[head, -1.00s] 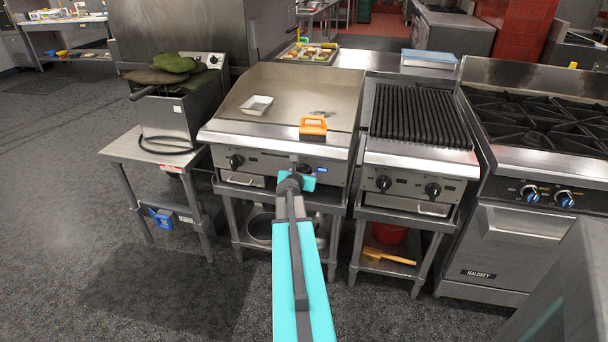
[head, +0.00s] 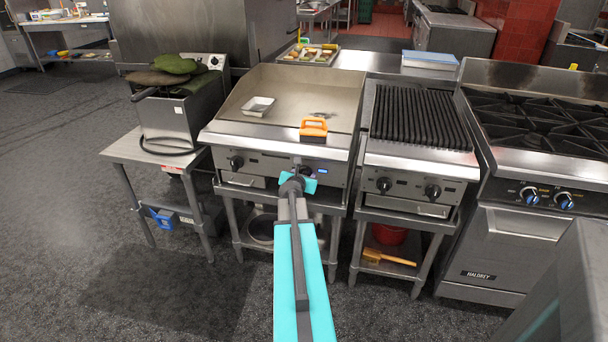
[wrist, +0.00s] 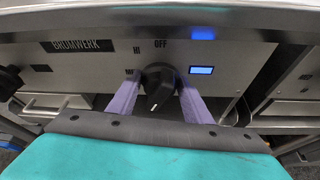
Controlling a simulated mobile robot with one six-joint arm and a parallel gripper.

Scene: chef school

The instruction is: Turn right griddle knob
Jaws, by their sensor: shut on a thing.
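The griddle (head: 290,95) stands in the middle of the head view, with its left knob (head: 236,162) on the front panel. My gripper (head: 305,172) is at the right part of that panel and hides most of the right knob in the head view. In the wrist view the black right griddle knob (wrist: 159,88) sits between the two purple fingers of my gripper (wrist: 160,98). The fingers are shut on it. Its pointer is tilted, with the lower end toward the lower left. "OFF" is printed above it, and a small blue display (wrist: 202,70) is lit to its right.
A charbroiler (head: 420,115) with its own knobs stands close on the right, then a range (head: 535,200). A fryer (head: 178,115) is on the left. Floor is free in front.

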